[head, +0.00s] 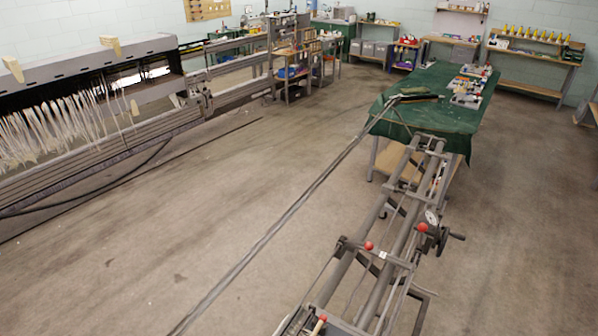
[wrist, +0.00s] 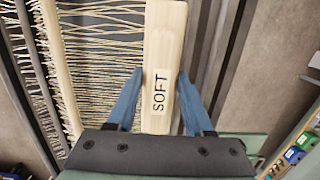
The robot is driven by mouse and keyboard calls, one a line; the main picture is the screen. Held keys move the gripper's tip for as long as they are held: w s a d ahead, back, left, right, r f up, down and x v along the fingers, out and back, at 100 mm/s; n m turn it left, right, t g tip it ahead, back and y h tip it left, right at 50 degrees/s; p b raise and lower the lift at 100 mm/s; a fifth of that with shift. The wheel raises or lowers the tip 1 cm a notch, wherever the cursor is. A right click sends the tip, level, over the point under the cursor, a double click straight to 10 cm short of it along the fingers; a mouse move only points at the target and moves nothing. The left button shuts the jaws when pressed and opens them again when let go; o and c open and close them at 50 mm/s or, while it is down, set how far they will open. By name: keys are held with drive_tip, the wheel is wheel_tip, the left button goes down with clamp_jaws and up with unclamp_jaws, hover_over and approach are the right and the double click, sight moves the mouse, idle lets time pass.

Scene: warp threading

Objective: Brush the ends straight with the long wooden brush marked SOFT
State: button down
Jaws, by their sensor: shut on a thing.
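The long pale wooden brush marked SOFT (wrist: 163,35) is upright in the wrist view, its lettering facing the camera. My gripper (wrist: 161,74) is shut on it, with one blue finger on each side. The brush's bristles are hidden. Pale thread ends (wrist: 100,50) spread behind and to the left of the brush. I cannot tell whether the brush touches them. In the head view, white thread ends (head: 50,128) hang in a ragged row from the long machine at the left. My gripper does not show there.
A pale bar (wrist: 52,60) crosses the threads in the wrist view. In the head view, a metal roller frame with red knobs (head: 422,227) stands at the lower right, before a green-covered table (head: 420,118). The concrete floor (head: 200,210) between machine and frame is largely open.

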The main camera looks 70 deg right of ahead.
wheel_tip(320, 180, up, 3)
drive_tip(key=shift+w+f+p, duration=0.1)
drive_tip(key=shift+f+p, duration=0.05)
drive_tip(key=shift+p, duration=0.3)
drive_tip(key=shift+w+d, duration=0.1)
drive_tip(key=shift+d, duration=0.1)
drive_tip(key=w+d+b, duration=0.1)
drive_tip(key=d+b, duration=0.2)
drive_tip(key=d, duration=0.1)
drive_tip(key=w+d+f+b, duration=0.1)
drive_tip(key=w+d+b, duration=0.1)
drive_tip(key=d+b, duration=0.2)
drive_tip(key=w+d+b, duration=0.2)
drive_tip(key=d+b, duration=0.1)
drive_tip(key=d, duration=0.2)
drive_tip(key=shift+w+f+b, duration=0.2)
drive_tip(key=shift+f+b, duration=0.15)
drive_tip(key=shift+r, duration=0.2)
drive_tip(key=shift+f+b, duration=0.6)
drive_tip(key=shift+f, duration=0.3)
drive_tip(key=shift+r, duration=0.1)
